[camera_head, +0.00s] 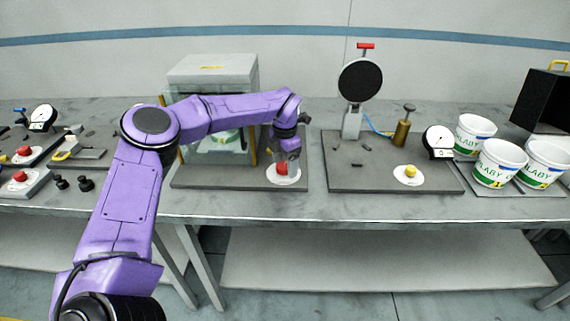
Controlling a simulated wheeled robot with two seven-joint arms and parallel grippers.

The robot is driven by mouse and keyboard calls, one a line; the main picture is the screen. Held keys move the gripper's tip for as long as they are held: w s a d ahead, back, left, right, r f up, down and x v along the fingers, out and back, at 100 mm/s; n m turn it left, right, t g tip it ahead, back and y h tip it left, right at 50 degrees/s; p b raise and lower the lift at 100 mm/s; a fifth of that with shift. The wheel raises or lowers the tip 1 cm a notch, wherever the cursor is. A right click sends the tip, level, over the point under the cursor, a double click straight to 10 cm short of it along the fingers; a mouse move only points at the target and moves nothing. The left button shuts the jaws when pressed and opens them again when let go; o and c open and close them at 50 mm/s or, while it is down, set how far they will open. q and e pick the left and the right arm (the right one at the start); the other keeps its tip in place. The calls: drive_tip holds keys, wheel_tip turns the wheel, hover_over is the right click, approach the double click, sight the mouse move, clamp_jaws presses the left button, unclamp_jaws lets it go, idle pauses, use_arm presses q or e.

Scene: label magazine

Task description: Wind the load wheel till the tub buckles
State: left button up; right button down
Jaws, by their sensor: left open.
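My left gripper (287,160) is at the end of the purple arm, pointing down over a red knob (281,169) on a white disc. It is open; I cannot tell whether its fingers touch the knob. Behind my arm stands a grey-topped box (212,70) with a clear front, and a white and green tub (230,138) shows inside, partly hidden by the arm. I cannot tell whether that tub is deformed. No part is clearly recognizable as the load wheel. A black round disc (360,80) with a red top stands on a grey post to the right. My right gripper is out of view.
A grey base plate (345,183) carries the post, a brass cylinder (402,130), and a yellow knob (410,171). A white dial (438,140) and three labelled tubs (500,163) stand to the right. Other devices with red knobs (20,176) are at the left.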

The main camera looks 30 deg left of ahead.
sight(285, 164)
use_arm(q)
wheel_tip(285, 164, up, 10)
drive_tip(key=b, duration=0.1)
idle(0.5)
